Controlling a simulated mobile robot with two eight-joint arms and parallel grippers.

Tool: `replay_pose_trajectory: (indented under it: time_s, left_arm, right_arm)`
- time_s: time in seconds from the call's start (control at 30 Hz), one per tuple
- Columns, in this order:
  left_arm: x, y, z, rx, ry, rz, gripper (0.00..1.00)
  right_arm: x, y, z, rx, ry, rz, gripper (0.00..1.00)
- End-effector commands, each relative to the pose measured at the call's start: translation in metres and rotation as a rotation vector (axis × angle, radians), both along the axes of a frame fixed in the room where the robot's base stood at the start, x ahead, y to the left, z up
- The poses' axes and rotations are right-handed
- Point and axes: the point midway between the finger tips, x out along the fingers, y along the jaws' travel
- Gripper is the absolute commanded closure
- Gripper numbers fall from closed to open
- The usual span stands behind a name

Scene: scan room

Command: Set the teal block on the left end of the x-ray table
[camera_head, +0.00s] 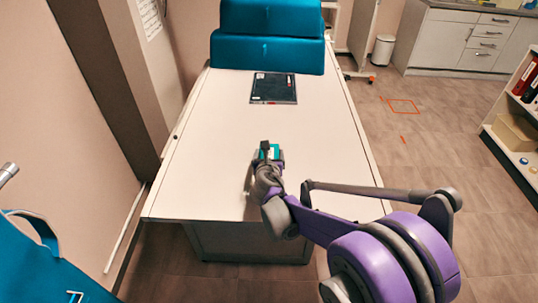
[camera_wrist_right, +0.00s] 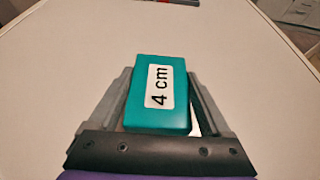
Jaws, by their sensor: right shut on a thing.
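The teal block (camera_wrist_right: 160,93) carries a white label reading "4 cm" in the right wrist view. My right gripper (camera_wrist_right: 160,105) is shut on it, with a finger along each side. In the head view the block (camera_head: 274,151) shows small at the tip of my right gripper (camera_head: 270,154), over the near middle part of the white x-ray table (camera_head: 205,145). I cannot tell whether the block touches the tabletop. My left gripper is not in view.
A dark flat panel (camera_head: 273,88) lies on the table toward its far end. Teal cushions (camera_head: 265,55) stand behind it. The tabletop left and right of my right gripper is clear. A wall pillar (camera_head: 115,75) stands close to the table's left side. A shelf (camera_head: 515,145) is at the right.

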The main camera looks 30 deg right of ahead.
Motion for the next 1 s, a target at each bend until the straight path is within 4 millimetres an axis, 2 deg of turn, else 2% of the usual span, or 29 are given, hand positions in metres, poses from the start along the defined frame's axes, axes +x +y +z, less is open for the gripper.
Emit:
replay_pose_trajectory:
  time_s: [0.27,0.3,0.37,0.73,1.0]
  left_arm:
    - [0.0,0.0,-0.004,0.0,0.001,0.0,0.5]
    - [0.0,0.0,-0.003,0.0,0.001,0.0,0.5]
    - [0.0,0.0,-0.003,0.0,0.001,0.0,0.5]
    - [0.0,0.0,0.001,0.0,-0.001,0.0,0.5]
    - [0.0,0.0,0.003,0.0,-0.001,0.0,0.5]
  right_arm:
    - [0.0,0.0,-0.004,-0.001,0.0,0.0,0.91]
    - [0.0,0.0,-0.003,0.0,0.0,0.0,0.12]
    - [0.0,0.0,-0.003,0.0,0.0,0.0,0.02]
    - [-0.002,0.002,0.003,0.0,0.0,0.001,0.0]
    - [-0.042,0.026,0.021,-0.002,0.001,0.003,0.0]
